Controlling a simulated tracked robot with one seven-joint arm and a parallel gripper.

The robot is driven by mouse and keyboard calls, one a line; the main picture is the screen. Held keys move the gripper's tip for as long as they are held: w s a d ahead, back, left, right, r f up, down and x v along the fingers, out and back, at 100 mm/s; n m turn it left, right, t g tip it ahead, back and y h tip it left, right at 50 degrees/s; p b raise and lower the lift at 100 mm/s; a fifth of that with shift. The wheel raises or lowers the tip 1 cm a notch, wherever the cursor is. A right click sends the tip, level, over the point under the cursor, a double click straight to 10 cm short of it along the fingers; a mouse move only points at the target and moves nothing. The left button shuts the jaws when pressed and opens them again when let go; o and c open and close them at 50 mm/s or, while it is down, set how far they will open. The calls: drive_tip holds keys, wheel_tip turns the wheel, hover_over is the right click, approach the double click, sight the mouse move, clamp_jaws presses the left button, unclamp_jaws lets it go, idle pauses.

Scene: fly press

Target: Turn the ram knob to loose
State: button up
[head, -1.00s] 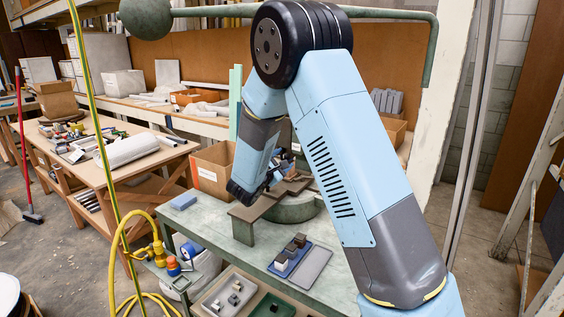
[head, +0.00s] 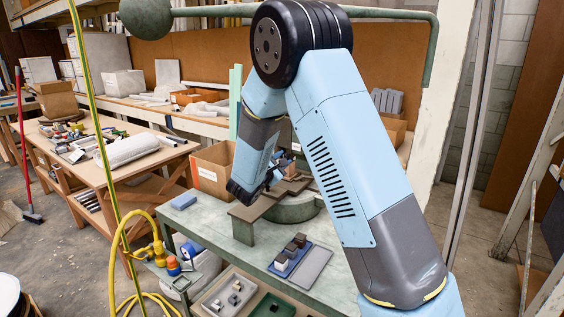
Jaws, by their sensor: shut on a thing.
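My gripper (head: 276,181) is at the fly press, just above the brown plates on its bed, and partly behind my own arm. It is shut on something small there. The ram knob cannot be made out; my arm and gripper cover that area, so its setting cannot be read. The fly press shows its green top arm with a round ball weight (head: 146,18) at the upper left, and a round green base (head: 297,208) under the brown plates (head: 262,205).
A cardboard box (head: 212,170) stands behind. A yellow hose (head: 116,262) hangs at the left. The bench's front left is clear.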

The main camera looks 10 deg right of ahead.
drive_tip(key=shift+a+n+g, duration=0.1)
drive_tip(key=shift+n+g, duration=0.25)
drive_tip(key=shift+n, duration=3.8)
drive_tip(key=shift+n+g, duration=0.35)
drive_tip(key=shift+n, duration=3.8)
drive_tip(key=o, duration=1.1)
drive_tip(key=shift+w, duration=0.1)
drive_tip(key=shift+c, duration=0.2)
drive_tip(key=shift+r, duration=0.1)
drive_tip(key=f+v, duration=0.1)
drive_tip(key=v, duration=1.2)
drive_tip(key=shift+s+a+r, duration=0.2)
drive_tip(key=shift+a+r, duration=0.1)
drive_tip(key=shift+a, duration=0.1)
